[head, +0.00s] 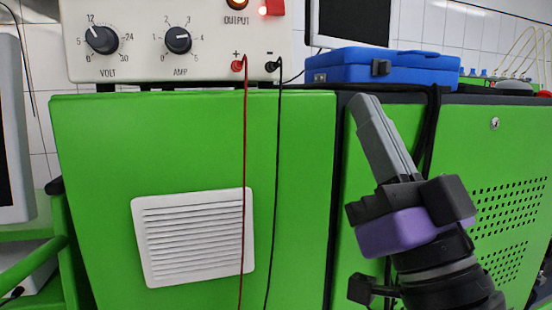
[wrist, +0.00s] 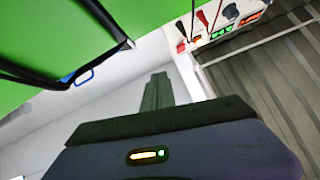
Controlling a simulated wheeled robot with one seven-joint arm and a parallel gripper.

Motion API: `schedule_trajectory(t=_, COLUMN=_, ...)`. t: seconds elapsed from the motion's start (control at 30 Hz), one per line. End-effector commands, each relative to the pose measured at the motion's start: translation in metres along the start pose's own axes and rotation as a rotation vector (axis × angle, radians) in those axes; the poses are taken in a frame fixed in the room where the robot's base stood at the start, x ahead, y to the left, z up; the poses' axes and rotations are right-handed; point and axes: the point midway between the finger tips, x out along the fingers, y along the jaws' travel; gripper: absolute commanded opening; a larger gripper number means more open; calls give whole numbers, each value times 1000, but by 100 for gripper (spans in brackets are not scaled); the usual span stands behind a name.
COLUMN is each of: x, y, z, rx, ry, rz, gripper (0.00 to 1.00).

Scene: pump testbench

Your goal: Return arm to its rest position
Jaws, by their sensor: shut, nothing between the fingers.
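My gripper (head: 365,100) stands at the right of the head view, pointing up and slightly left. Its grey fingers are shut together with nothing between them. The purple and black gripper body and my black arm show below the fingers. In the wrist view the shut fingers (wrist: 157,92) show as one dark block in the middle. The gripper is in front of the green cabinet (head: 190,145) and appears apart from it.
A power supply (head: 205,42) with two knobs stands on the cabinet. Red (head: 244,180) and black (head: 277,180) leads hang down from it. A blue case (head: 385,72) lies on top at the right. A white vent (head: 193,238) is on the cabinet's front. A black cable (head: 432,130) hangs behind my gripper.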

Motion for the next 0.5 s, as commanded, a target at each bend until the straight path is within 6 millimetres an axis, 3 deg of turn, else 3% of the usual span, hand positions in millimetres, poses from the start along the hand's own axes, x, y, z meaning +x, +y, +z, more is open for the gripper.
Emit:
schedule_trajectory(t=0.03, x=-19, y=10, z=15, rx=-10, ry=-23, rz=32, gripper=0)
schedule_trajectory(t=0.2, x=-80, y=34, z=51, rx=-55, ry=-85, rz=121, gripper=0)
schedule_trajectory(t=0.5, x=-198, y=57, z=95, rx=-145, ry=-237, rz=246, gripper=0)
